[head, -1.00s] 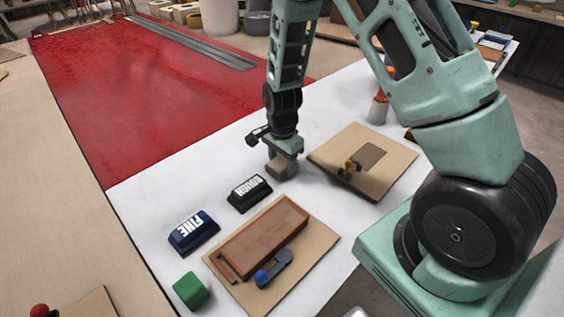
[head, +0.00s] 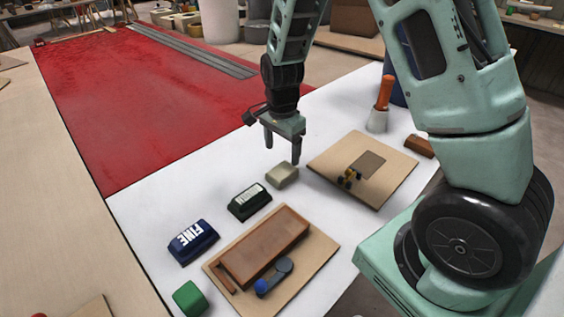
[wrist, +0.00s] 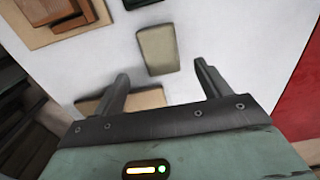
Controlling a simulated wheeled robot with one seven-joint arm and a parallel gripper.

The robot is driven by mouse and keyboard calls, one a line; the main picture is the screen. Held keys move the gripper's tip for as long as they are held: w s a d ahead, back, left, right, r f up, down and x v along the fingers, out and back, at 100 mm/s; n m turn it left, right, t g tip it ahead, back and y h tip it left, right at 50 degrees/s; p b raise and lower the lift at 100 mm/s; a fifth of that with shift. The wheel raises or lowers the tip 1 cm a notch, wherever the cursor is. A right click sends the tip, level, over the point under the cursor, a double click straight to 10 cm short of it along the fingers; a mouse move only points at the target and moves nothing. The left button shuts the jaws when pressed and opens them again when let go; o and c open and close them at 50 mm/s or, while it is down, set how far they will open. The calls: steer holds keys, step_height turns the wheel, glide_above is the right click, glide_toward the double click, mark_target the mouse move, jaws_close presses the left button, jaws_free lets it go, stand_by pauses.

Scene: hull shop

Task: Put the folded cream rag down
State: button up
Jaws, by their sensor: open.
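The folded cream rag (head: 282,175) lies on the white table top, just beyond the dark green block with white lettering. It also shows in the wrist view (wrist: 158,49) as a beige rounded rectangle lying flat, beyond the fingertips. My gripper (head: 282,150) is open and empty, raised above the rag and apart from it. In the wrist view both fingers (wrist: 162,82) are spread wide with nothing between them.
The dark green block (head: 250,202), a blue block marked FINE (head: 193,242) and a green cube (head: 190,298) stand nearby. Another board (head: 330,160) lies right. A red surface (head: 150,100) extends behind.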

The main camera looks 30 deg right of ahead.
steer(key=s+a+r+n+y, duration=0.1)
steer(key=s+a+r+n, duration=0.85)
steer(key=a, duration=0.35)
steer(key=s+a+r+n, duration=0.1)
steer(key=s+a+n, duration=0.2)
steer(key=s+n, duration=0.4)
steer(key=s+a+r+n, duration=0.2)
steer(key=s+a+n, duration=0.1)
steer(key=s+n, duration=0.4)
steer(key=shift+s, duration=0.65)
